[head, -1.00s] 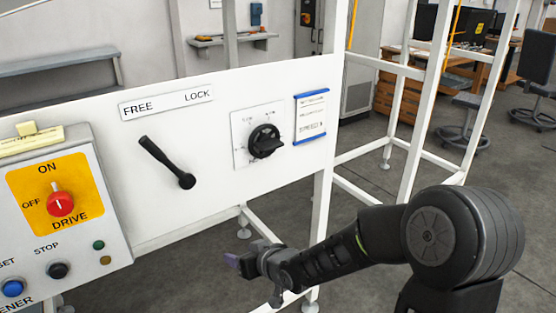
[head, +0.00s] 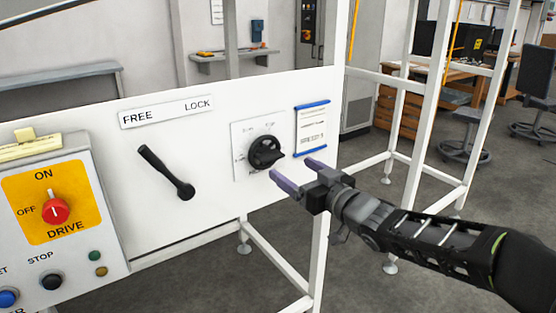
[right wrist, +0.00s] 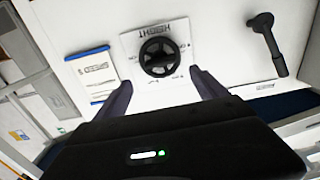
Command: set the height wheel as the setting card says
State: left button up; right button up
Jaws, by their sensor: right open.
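The height wheel (head: 265,152) is a black round knob with a handle, on a white dial plate (head: 241,138) fixed to the white panel. It also shows in the right wrist view (right wrist: 159,56), ahead of and between the two fingers. The setting card (head: 311,128), blue-edged, hangs right of the wheel; its print is too small to read. In the right wrist view the card (right wrist: 92,75) is left of the wheel. My right gripper (head: 297,174) is open and empty, just below and right of the wheel, apart from it. My left gripper is not in view.
A black lever (head: 166,173) sits left of the wheel under a FREE/LOCK label (head: 166,112). A control box (head: 65,211) with a red drive switch stands at the left. White frame posts (head: 416,115) rise at the right.

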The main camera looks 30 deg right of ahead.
aim_at(275, 158)
jog(key=w, duration=0.4)
jog(key=w+a, duration=0.1)
jog(key=w, duration=0.2)
jog(key=shift+w, duration=0.1)
jog(key=shift+c, duration=0.3)
jog(key=c, duration=1.3)
